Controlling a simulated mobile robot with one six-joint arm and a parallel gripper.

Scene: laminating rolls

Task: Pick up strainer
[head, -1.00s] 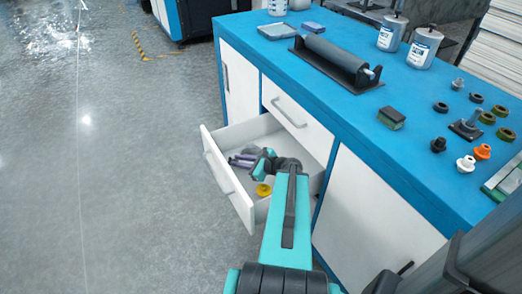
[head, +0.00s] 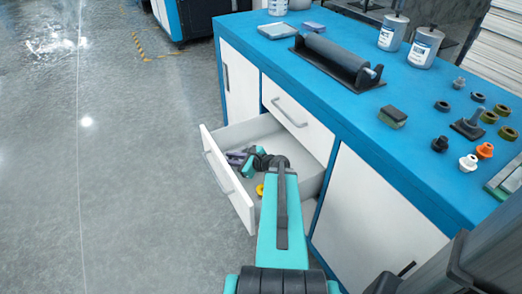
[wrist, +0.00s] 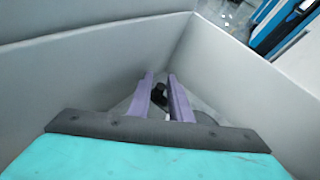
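My gripper (head: 236,158) is inside the open white drawer (head: 226,185), low in its far left part. In the wrist view the two purple fingers of my gripper (wrist: 160,79) are apart and point into a corner of the drawer. A small dark object (wrist: 160,93) shows in the gap between them, partly hidden. I cannot tell if it is the strainer or if the fingers touch it. A small yellow piece (head: 260,190) lies on the drawer floor beside my arm. No thing in view is clearly the strainer.
Drawer walls (wrist: 240,70) rise close on both sides of the fingers. The blue counter (head: 340,110) above holds a roller (head: 334,55), white bottles (head: 425,47), a sponge-like block (head: 392,117) and several small fittings (head: 468,163). The floor to the left is clear.

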